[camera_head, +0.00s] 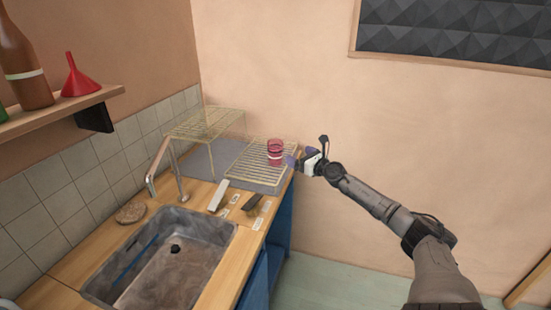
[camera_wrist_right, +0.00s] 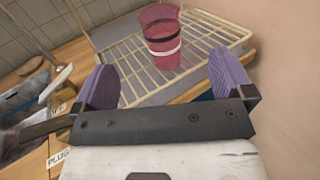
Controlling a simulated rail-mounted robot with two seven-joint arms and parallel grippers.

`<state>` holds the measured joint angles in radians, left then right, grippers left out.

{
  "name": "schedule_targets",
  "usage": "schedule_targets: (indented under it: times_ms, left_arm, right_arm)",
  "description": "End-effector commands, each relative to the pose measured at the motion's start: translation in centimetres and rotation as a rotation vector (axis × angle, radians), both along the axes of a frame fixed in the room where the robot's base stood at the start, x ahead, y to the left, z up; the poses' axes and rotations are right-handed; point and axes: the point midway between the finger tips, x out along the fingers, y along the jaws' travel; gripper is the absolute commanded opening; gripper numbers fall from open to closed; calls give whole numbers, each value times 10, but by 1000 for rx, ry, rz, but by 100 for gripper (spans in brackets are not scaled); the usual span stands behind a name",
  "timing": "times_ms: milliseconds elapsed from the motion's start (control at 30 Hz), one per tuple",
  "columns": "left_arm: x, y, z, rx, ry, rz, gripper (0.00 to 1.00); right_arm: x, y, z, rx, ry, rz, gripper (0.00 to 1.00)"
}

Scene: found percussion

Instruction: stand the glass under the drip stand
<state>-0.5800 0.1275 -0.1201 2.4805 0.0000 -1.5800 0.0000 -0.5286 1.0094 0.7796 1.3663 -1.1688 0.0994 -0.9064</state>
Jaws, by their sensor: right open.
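A pink-red glass (camera_head: 275,152) with a white band and a dark band stands upright on a low wire rack (camera_head: 250,163) at the back right of the counter. My right gripper (camera_head: 298,163) is just to the right of the glass, its purple fingers pointing towards it. In the right wrist view the glass (camera_wrist_right: 161,36) stands beyond the open, empty fingers (camera_wrist_right: 165,85), and the fingers do not touch it. A taller wire stand (camera_head: 208,122) is left of the low rack; I cannot tell whether it is the drip stand. My left gripper is not in view.
A grey mat (camera_head: 205,162) lies under the racks. A sink (camera_head: 160,260) with a tap (camera_head: 160,175) is in front. Several small blocks and labels lie beside it. A shelf (camera_head: 60,112) at left holds a bottle (camera_head: 22,70) and a red funnel (camera_head: 77,80).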

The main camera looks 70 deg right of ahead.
Motion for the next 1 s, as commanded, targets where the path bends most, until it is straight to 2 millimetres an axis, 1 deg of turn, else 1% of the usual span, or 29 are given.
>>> schedule_targets:
  times_ms: [33, 100, 233, 400, 600, 833, 1000]
  left_arm:
    - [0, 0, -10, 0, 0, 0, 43]
    - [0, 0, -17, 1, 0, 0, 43]
    - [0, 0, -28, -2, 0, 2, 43]
    - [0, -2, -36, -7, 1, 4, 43]
    - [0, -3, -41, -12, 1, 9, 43]
    - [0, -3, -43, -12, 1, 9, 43]
    - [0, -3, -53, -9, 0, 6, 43]
  right_arm:
    - [9, -5, -2, -4, -3, 0, 99]
    - [20, -10, -3, -2, -4, 0, 99]
    - [37, -20, -1, -2, -7, -2, 99]
    - [51, -26, -2, 0, -6, -1, 99]
    - [59, -31, 0, 0, -4, -2, 99]
    - [62, -33, 0, 1, -5, -2, 99]
    - [71, -37, -2, 1, -7, -3, 99]
